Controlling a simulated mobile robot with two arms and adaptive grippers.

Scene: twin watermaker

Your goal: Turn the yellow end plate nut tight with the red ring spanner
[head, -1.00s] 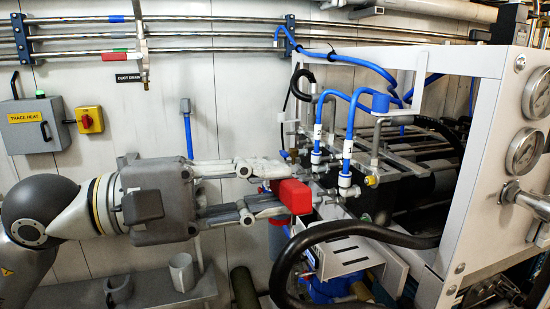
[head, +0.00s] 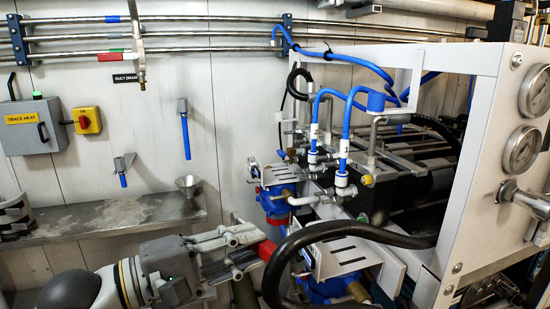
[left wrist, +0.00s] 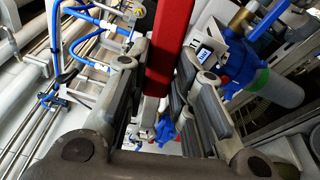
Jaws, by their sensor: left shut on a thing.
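My left gripper (head: 245,250) is low in the middle of the head view, left of the black hose and below the blue-fitted machine end. It is shut on the red spanner (head: 266,249), which shows as a short red piece at the fingertips. In the left wrist view the red handle (left wrist: 172,45) runs between the finger pads of the left gripper (left wrist: 165,90). The spanner's ring end cannot be made out. A small yellow nut (head: 367,180) is on the machine's end, up and to the right, apart from the spanner.
A thick black hose (head: 330,228) curves close to the right of my left gripper. A white slotted bracket (head: 338,256) and blue pump parts lie beyond it. The wall space above the gripper is free.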

